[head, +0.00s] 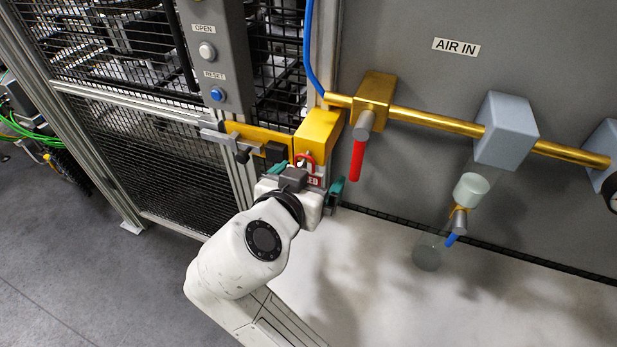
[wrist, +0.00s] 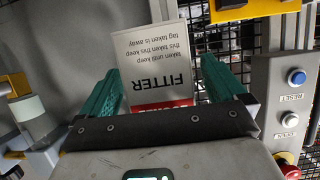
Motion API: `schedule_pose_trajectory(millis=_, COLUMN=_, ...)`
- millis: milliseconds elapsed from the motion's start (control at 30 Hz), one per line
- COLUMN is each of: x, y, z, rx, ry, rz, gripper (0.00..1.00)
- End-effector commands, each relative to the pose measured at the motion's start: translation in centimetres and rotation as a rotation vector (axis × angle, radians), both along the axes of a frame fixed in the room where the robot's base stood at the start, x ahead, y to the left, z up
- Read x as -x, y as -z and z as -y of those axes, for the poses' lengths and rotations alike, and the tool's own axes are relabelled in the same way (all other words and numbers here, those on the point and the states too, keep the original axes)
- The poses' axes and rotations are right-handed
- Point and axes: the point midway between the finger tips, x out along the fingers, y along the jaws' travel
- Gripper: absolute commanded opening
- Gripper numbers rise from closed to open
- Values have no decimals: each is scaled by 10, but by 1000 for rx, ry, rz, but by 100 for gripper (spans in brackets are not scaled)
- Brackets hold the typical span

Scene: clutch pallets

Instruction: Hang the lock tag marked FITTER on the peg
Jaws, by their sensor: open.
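The lock tag marked FITTER (wrist: 153,62) is a white card with black text, upside down in the wrist view, with a red band at its lower edge. My gripper (wrist: 168,88) is open, its green fingers on either side of the tag. I cannot tell whether they touch it. In the head view, my gripper (head: 306,178) is at the front of the yellow box, by a red loop (head: 305,160) and a red label (head: 314,181) partly hidden by my wrist. I cannot make out the peg.
The yellow box (head: 318,128) stands beside the mesh fence door and its latch (head: 242,150). A button panel (head: 215,55) is above left. A brass pipe (head: 430,119) with a red-handled valve (head: 357,160) and a hanging glass bowl (head: 428,257) are to the right.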

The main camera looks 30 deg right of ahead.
Motion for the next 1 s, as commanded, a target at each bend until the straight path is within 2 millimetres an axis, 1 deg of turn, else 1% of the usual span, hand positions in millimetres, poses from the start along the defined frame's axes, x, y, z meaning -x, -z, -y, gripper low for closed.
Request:
schedule_pose_trajectory(millis=200, x=0, y=0, z=-1, rx=0, ry=0, rz=0, gripper=97)
schedule_pose_trajectory(millis=333, x=5, y=-3, z=-8, rx=0, ry=-1, rz=2, gripper=97)
schedule_pose_trajectory(millis=467, x=17, y=-10, z=-25, rx=-1, ry=-4, rz=4, gripper=97)
schedule_pose_trajectory(millis=700, x=42, y=-28, z=-59, rx=-2, ry=-2, rz=2, gripper=97)
schedule_pose_trajectory(millis=833, x=51, y=-36, z=-72, rx=0, ry=-2, rz=2, gripper=97)
schedule_pose_trajectory(millis=1000, x=58, y=-41, z=-80, rx=-1, ry=-1, rz=1, gripper=97)
